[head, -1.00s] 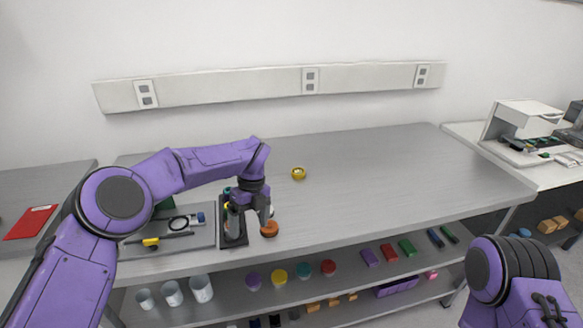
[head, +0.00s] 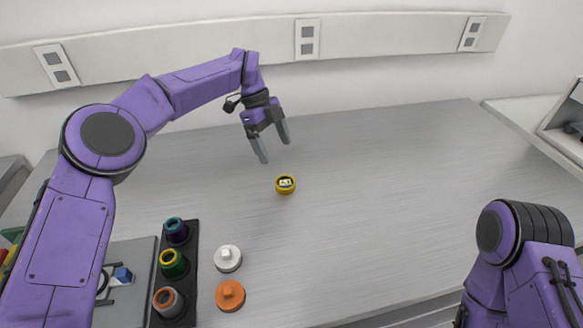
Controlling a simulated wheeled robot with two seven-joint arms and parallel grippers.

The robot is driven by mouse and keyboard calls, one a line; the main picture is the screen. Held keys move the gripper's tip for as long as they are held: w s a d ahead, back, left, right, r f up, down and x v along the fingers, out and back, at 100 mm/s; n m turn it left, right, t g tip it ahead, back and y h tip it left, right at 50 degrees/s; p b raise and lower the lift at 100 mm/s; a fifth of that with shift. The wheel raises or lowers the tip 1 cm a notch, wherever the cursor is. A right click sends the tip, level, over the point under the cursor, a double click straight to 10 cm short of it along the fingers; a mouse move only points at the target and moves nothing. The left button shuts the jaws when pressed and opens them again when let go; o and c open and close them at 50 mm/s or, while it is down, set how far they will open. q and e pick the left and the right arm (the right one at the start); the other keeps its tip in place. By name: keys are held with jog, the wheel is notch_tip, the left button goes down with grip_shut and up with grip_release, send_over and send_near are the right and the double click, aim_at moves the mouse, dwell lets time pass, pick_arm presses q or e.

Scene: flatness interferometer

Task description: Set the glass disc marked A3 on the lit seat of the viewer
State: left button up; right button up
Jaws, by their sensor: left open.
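A small yellow-rimmed round piece (head: 285,184) stands alone on the grey bench, with a pale top bearing dark characters too small to read surely. My left gripper (head: 275,150) is open and empty, its two fingers pointing down just above and behind the yellow piece in the picture, apart from it. A grey plate device with a blue knob (head: 122,275) and a dark ring is at lower left, partly hidden by my left arm; I cannot make out a lit seat. My right gripper is out of view.
A black rack (head: 191,287) holds three coloured ringed pieces. A white knobbed cap (head: 227,258) and an orange knobbed cap (head: 230,295) lie to its right. The bench (head: 400,200) is clear at centre and right. A wall rail with sockets (head: 400,38) runs behind.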

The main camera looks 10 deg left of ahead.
pick_arm(q)
jog(key=p, duration=0.2)
send_over(285, 182)
jog(key=a, duration=0.2)
jog(key=f, duration=0.4)
jog(key=shift+d+f, duration=0.15)
jog(key=shift+d, duration=0.1)
jog(key=f, duration=0.1)
jog(key=f+p, duration=0.1)
jog(key=f, duration=0.1)
jog(key=d+f, duration=0.1)
jog(key=f, duration=0.1)
jog(key=shift+w+p, duration=0.35)
jog(key=shift+w, duration=0.05)
jog(key=shift+s, duration=0.15)
jog(key=shift+s+r, duration=0.1)
jog(key=shift+s, duration=0.2)
jog(key=shift+c, duration=1)
jog(key=c, duration=1.1)
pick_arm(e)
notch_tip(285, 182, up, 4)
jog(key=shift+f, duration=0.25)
